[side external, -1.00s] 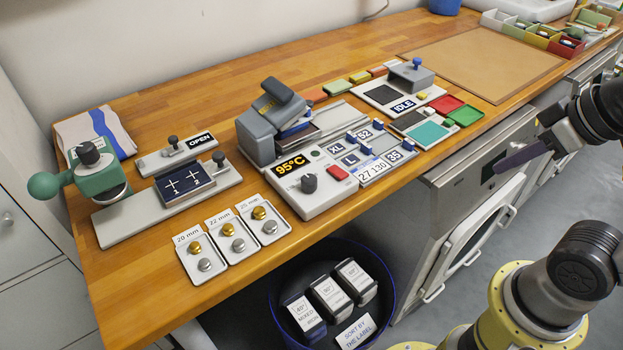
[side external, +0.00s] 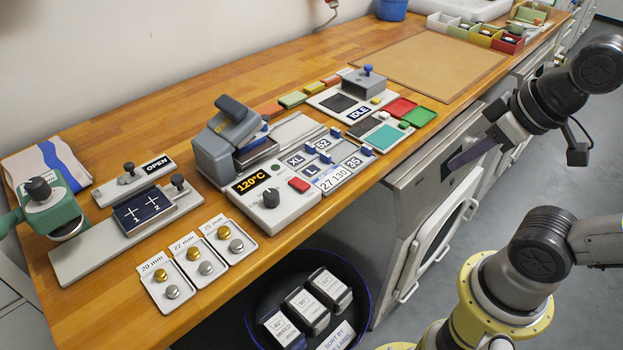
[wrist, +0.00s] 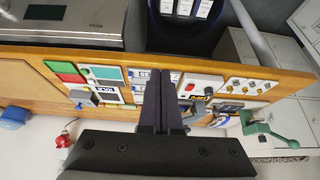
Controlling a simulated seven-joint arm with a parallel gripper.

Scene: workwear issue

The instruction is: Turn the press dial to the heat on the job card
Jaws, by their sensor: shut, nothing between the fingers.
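The heat press (side external: 222,143) stands on the bench with its grey top raised. On its front panel the display (side external: 257,178) reads 120°C in yellow. The black press dial (side external: 271,197) sits below the display, beside a red button (side external: 299,184). My gripper (side external: 455,164) is shut and empty, out in front of the bench, to the right of the dial and well apart from it. Its closed fingers (wrist: 165,80) also show in the wrist view. No card is clearly marked as the job card; a white strip (side external: 335,178) beside the press reads 27 130.
Size tiles (side external: 310,169) lie right of the press. Trays of buttons (side external: 199,260) and a green hand press (side external: 50,205) are at left. A blue-rimmed bin (side external: 366,300) is below the bench edge. The tan mat (side external: 430,62) is bare.

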